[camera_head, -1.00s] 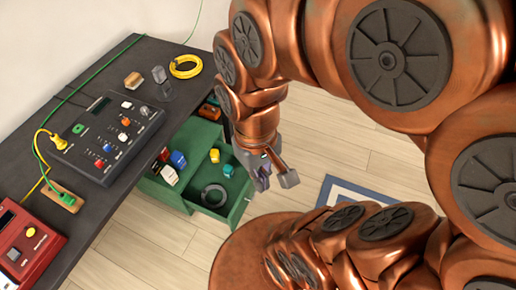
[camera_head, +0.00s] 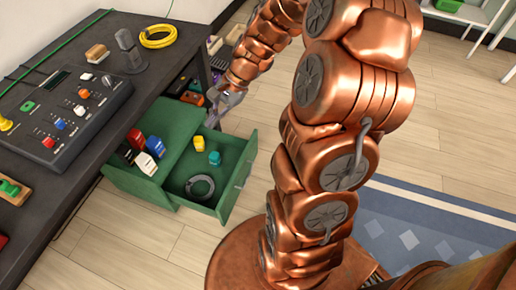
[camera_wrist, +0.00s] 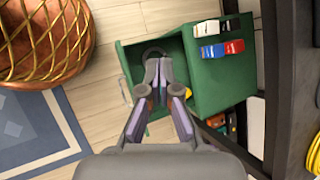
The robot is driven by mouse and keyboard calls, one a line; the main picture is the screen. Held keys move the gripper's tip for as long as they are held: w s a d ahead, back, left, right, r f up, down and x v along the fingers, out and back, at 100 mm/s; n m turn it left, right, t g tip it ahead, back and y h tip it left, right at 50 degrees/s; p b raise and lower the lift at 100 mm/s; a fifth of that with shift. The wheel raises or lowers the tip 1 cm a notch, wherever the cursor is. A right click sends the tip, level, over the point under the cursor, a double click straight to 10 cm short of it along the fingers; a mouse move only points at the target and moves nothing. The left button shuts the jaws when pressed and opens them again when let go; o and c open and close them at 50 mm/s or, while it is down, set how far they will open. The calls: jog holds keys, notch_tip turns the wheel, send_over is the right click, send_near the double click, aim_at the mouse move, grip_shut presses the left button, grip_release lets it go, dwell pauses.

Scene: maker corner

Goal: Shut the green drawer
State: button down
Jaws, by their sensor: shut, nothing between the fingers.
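The green drawer (camera_head: 236,183) is pulled open from a green cabinet (camera_head: 177,152) beneath the dark bench. A grey ring (camera_head: 200,187), a yellow piece (camera_head: 199,143) and a teal piece (camera_head: 214,158) lie in it. Its grey handle (camera_head: 244,173) is on the outer front face and also shows in the wrist view (camera_wrist: 124,91). My gripper (camera_head: 212,117) is shut and empty, above the drawer's far side in the head view. In the wrist view, my gripper's fingers (camera_wrist: 159,68) overlap the open drawer and hide part of its inside. I cannot tell whether they touch it.
White, blue and red-and-black items (camera_head: 146,163) stand on the cabinet. The bench (camera_head: 98,165) carries a control box (camera_head: 70,115) and a yellow cable coil (camera_head: 158,37). Open wooden floor (camera_head: 150,240) lies in front, with a blue rug (camera_head: 430,225) at the right.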

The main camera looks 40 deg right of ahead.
jog(key=w+d+f+m+t+h+b, duration=0.1)
jog(key=d+f+m+t+b, duration=0.2)
jog(key=d+f+m+b, duration=0.9)
jog(key=w+d+f+m+t+h+b, duration=0.1)
jog(key=d+f+m+t+b, duration=0.3)
jog(key=d+f, duration=1.65)
jog(key=b, duration=0.3)
send_near(252, 143)
jog(key=shift+m+g, duration=0.3)
jog(key=shift+d+x, duration=0.15)
jog(key=shift+x, duration=1.5)
jog(key=shift+d+x, duration=0.2)
jog(key=shift+x, duration=1.45)
jog(key=shift+w, duration=0.3)
